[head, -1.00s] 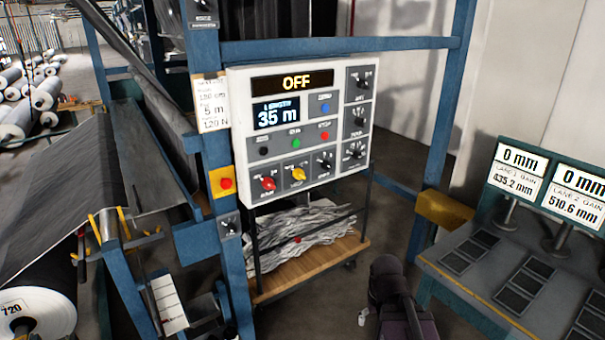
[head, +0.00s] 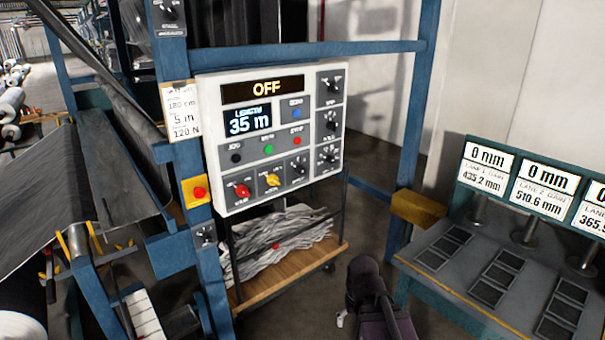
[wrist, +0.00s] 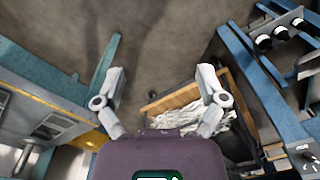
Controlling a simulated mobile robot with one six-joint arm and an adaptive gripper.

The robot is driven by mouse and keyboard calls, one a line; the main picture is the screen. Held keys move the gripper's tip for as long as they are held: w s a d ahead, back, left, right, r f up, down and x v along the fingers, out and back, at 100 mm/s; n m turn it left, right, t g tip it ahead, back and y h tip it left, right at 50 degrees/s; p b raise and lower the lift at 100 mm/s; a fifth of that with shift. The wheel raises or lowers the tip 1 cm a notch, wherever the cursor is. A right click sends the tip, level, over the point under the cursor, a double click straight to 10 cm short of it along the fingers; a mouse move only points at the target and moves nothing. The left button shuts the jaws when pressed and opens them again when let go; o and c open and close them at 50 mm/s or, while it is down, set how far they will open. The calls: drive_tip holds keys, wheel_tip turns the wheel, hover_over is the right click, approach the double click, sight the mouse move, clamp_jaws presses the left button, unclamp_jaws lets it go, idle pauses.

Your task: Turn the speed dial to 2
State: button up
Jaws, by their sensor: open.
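The white control panel (head: 208,140) hangs on a blue frame in the head view, its display reading OFF and LENGTH 35 m. Its bottom row has a red dial (head: 242,190), a yellow dial (head: 272,179) and a black dial (head: 299,168). More black dials, such as the top one (head: 331,87), line its right side. The labels are too small to tell which is the speed dial. My gripper shows in the wrist view (wrist: 160,88), its two fingers wide apart and empty. In the head view my arm is low, right of the panel and apart from it.
A trolley (head: 290,280) with crumpled grey material stands below the panel. A red button on a yellow box (head: 197,192) sits left of it. A gauge bench (head: 455,305) with displays stands at right. Grey floor (head: 370,225) shows between the panel and bench.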

drive_tip(key=w+a+r+n+t+y, duration=0.25)
drive_tip(key=w+a+y, duration=0.2)
drive_tip(key=w, duration=0.55)
drive_tip(key=n+t+y, duration=0.5)
drive_tip(key=t+y, duration=0.1)
drive_tip(key=t, duration=0.6)
approach(304, 173)
drive_tip(key=v, duration=0.2)
drive_tip(key=shift+d+r+m, duration=0.1)
drive_tip(key=shift+r+m, duration=0.05)
drive_tip(key=shift+m, duration=0.1)
drive_tip(key=x, duration=1.3)
drive_tip(key=shift+w+a, duration=0.25)
drive_tip(key=shift+w, duration=0.05)
drive_tip(key=c, duration=1.2)
